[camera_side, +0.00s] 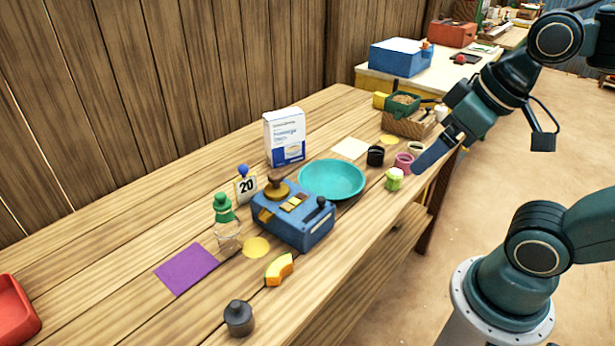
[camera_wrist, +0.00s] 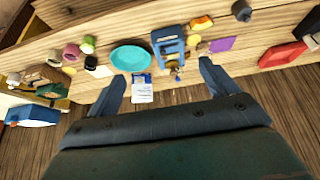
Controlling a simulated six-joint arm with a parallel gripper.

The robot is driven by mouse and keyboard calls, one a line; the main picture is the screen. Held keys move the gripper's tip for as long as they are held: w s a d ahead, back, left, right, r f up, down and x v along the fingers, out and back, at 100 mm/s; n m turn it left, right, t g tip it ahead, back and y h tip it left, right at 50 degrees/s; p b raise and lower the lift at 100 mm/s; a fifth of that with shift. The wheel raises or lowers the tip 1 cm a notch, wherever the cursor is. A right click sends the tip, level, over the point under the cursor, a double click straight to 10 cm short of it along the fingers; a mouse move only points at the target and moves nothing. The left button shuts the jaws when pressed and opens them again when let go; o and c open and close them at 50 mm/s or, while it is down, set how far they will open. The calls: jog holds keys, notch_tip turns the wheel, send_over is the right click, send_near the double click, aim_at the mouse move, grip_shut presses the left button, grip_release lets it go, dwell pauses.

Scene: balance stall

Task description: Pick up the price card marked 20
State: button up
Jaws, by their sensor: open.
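The price card marked 20 (camera_side: 246,188) stands upright in the side view, with a blue ball-shaped top. It is behind the blue balance (camera_side: 296,222), between the green-capped bottle (camera_side: 228,230) and the white box (camera_side: 284,138). In the wrist view I cannot clearly make out the card; the balance (camera_wrist: 168,42) shows there near the top middle. My gripper (camera_side: 432,154) is open and empty, above the table's right front edge, well to the right of the card. Both fingers show spread apart in the wrist view (camera_wrist: 161,84).
A teal plate (camera_side: 332,178) lies right of the balance. A purple cloth (camera_side: 187,268), a melon-like slice (camera_side: 279,269) and a dark weight (camera_side: 239,317) lie at the front left. Several small jars (camera_side: 375,155) stand at the right. A wooden wall (camera_side: 180,80) rises behind the table.

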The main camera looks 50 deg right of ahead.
jog(key=shift+w, duration=0.1)
jog(key=m+g+h, duration=0.1)
jog(key=m, duration=0.2)
send_over(246, 171)
jog(key=s, duration=0.4)
notch_tip(246, 171, down, 14)
jog(key=shift+a+x, duration=0.2)
jog(key=shift+x, duration=2)
jog(key=shift+a+x, duration=0.2)
jog(key=shift+x, duration=2.05)
jog(key=shift+f, duration=0.1)
jog(key=shift+x, duration=2.5)
jog(key=shift+a, duration=0.1)
